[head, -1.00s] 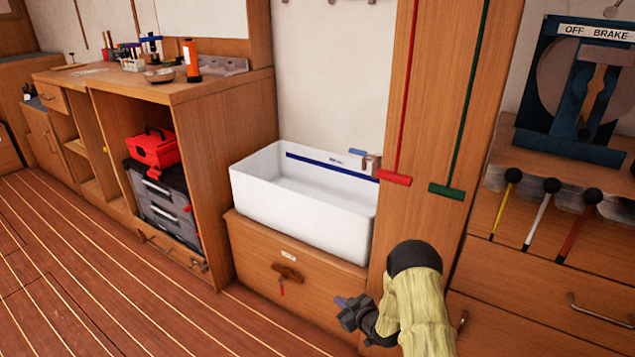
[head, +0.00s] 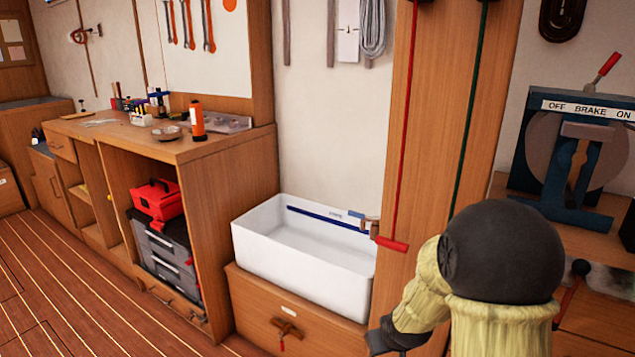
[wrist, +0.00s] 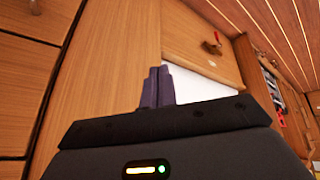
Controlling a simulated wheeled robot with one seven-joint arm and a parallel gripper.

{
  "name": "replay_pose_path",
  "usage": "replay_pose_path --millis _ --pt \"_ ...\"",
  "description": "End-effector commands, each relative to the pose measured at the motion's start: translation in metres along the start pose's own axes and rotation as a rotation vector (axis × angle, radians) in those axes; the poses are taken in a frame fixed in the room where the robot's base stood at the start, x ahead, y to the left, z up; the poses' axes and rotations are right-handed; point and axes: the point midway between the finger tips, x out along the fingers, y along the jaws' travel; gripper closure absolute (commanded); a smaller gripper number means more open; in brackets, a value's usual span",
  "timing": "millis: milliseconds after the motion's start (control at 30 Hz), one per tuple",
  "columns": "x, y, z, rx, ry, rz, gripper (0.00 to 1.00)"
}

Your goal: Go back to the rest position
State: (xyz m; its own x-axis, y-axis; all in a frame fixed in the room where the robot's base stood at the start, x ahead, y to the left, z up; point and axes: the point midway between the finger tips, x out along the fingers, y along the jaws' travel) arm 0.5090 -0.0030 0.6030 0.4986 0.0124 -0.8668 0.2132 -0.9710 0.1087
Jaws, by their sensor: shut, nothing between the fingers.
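My gripper's dark fingers (wrist: 158,87) are together and empty in the wrist view. In the head view, a dark part of my gripper (head: 383,338) shows low at the picture's bottom, just left of my pale-sleeved arm. It is in front of the wooden drawer unit (head: 290,318) that carries the white basin (head: 300,248). My arm's large black joint hides part of the wooden post and the cabinet behind it. The fingertips cannot be made out in the head view.
A red-handled pull (head: 392,244) hangs on the post. At right stands the brake unit (head: 575,150), with a black-knobbed lever (head: 580,270) below it. A workbench (head: 190,150) with a red toolbox (head: 157,199) underneath is at left. The plank floor (head: 80,300) is open there.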

Motion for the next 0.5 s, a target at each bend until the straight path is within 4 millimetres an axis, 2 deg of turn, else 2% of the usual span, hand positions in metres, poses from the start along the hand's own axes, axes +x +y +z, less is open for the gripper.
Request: replay_pose_path --millis 33,200,500 --pt "-0.026 -0.001 0.007 0.027 -0.029 0.004 1.00" --pt "-0.079 -0.009 0.041 0.118 -0.138 0.003 1.00" --pt "-0.139 -0.025 0.088 0.223 -0.264 -0.017 1.00"
